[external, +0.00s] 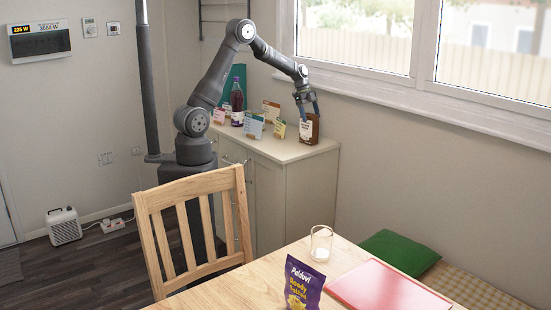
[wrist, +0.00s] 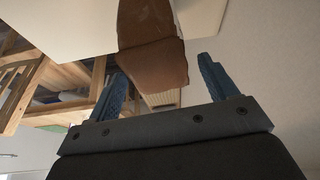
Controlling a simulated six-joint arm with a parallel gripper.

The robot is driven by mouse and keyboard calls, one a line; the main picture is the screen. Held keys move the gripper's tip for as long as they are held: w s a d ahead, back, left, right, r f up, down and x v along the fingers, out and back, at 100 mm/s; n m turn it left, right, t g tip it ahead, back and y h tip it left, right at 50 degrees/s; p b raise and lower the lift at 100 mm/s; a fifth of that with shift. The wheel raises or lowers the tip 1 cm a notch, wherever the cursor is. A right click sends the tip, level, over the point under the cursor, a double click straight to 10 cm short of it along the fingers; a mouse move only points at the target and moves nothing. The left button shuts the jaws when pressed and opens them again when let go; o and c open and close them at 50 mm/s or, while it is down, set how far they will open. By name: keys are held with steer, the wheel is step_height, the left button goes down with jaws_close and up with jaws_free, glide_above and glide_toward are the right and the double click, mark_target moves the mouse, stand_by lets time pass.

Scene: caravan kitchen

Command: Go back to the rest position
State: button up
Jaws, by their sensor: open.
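My gripper (external: 309,109) is above the right end of the cabinet top, close over a brown packet (external: 309,130) with a pale label. The packet stands upright on the cabinet. In the wrist view my two blue fingers (wrist: 163,69) are spread apart, and the brown packet (wrist: 153,55) shows beyond and between their tips. There is a visible gap between the right finger and the packet. I cannot tell whether the left finger touches it. My arm reaches out over the cabinet from its base at the left, with its elbow raised.
The cabinet (external: 313,190) also carries a dark bottle (external: 237,105) and several small cards (external: 254,127). The window (external: 360,35) is close behind my gripper. A wooden chair (external: 197,190) and a table with a glass (external: 321,243), purple bag (external: 303,284) and red folder (external: 387,287) stand in front.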

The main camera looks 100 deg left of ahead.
steer(key=w+d+r, duration=0.2)
steer(key=d+r, duration=0.6)
steer(key=d, duration=0.5)
steer(key=w+d+f, duration=0.1)
steer(key=w+d, duration=0.3)
steer(key=d, duration=0.6)
steer(key=w+d+f, duration=0.1)
steer(key=w+d, duration=0.3)
steer(key=d, duration=0.7)
steer(key=w+d+f, duration=0.1)
steer(key=w+d, duration=0.3)
steer(key=d, duration=0.7)
steer(key=shift+m, duration=0.4)
steer(key=shift+o, duration=0.2)
steer(key=shift+w+f, duration=0.1)
